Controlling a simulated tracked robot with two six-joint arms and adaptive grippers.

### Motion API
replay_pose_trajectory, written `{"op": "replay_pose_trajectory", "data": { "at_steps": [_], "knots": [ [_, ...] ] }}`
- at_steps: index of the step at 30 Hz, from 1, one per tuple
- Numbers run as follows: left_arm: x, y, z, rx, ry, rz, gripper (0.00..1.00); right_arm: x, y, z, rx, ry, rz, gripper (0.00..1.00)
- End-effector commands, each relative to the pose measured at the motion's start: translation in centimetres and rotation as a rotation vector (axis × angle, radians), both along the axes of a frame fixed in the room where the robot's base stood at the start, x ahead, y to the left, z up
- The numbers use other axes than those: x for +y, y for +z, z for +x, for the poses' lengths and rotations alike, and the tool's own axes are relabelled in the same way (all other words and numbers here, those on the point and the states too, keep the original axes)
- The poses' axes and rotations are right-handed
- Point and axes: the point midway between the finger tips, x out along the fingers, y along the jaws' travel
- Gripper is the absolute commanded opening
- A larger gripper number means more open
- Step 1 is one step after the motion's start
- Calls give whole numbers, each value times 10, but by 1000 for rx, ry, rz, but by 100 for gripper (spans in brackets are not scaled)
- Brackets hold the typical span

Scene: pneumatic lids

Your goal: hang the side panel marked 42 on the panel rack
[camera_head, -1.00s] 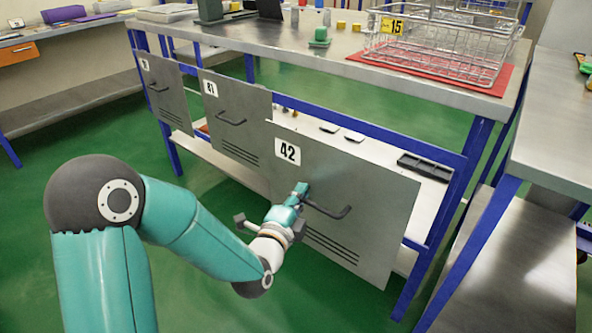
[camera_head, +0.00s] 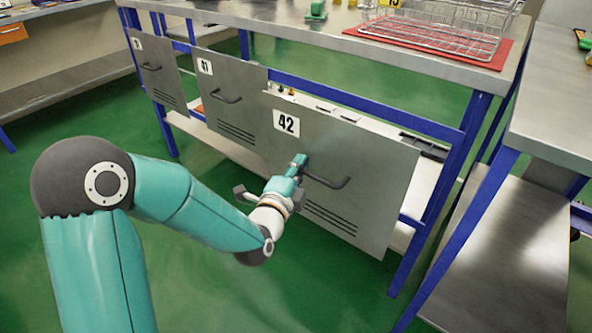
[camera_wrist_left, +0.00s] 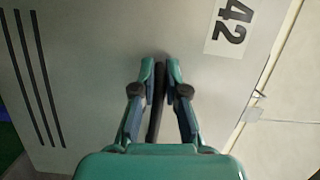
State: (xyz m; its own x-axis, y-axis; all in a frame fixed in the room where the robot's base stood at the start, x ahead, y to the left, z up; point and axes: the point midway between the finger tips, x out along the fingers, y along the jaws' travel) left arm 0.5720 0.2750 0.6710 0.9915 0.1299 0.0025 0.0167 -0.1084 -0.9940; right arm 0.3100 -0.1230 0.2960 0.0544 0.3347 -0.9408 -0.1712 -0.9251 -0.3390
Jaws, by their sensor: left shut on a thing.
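The grey side panel marked 42 (camera_head: 365,205) hangs upright in front of the workbench's blue frame, at its right part. It has a dark bar handle (camera_head: 335,183) and several slots at the bottom. My left gripper (camera_head: 301,162) is shut on the handle at its left end. In the left wrist view the panel (camera_wrist_left: 90,60) fills most of the picture, and the gripper's fingers (camera_wrist_left: 160,68) close around the dark handle bar. I cannot tell whether the panel's top edge touches the frame. My right gripper is not in view.
Panel 41 (camera_head: 232,75) and another panel (camera_head: 150,50) hang on the same bench (camera_head: 330,25) to the left. A wire basket (camera_head: 440,35) stands on a red mat (camera_head: 490,62) on top. A second metal table (camera_head: 555,120) is at the right. Green floor is clear in front.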

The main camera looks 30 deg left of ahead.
Motion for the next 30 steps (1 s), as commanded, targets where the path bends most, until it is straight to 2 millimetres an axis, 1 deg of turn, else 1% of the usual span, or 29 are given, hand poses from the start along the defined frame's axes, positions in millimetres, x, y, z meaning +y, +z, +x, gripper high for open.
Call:
{"op": "replay_pose_trajectory", "data": {
  "at_steps": [2, 30],
  "knots": [
    [0, 2, 6, -8, 1, 0, 0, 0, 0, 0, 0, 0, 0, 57],
    [-8, 3, 64, -9, 3, -1, 0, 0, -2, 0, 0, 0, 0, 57]
  ]
}}
